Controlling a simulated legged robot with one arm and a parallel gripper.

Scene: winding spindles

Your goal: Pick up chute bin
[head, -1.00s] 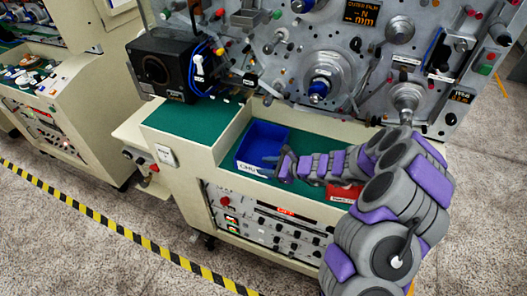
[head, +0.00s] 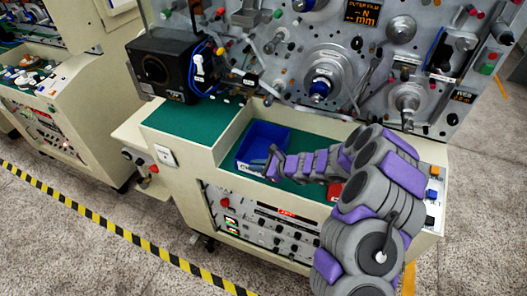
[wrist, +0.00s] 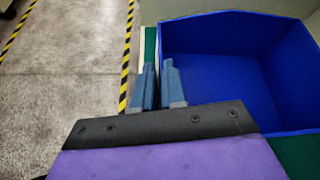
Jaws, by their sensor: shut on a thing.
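The chute bin (head: 267,136) is an open blue bin with a white label on its front, partly hidden by my gripper. It sits on the green surface of the recessed tray in the cream machine. My gripper (head: 272,163) is at its front wall in the head view. In the wrist view the bin (wrist: 235,60) looks empty inside. The two blue-grey fingers of my gripper (wrist: 157,85) stand close together on either side of its near-left wall, shut on it. The wall between the fingertips is mostly hidden.
The machine's panel (head: 330,70) with spindles and knobs rises behind the tray. A black boxy device (head: 165,68) stands at left. Yellow-black tape (head: 110,228) crosses the open carpet.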

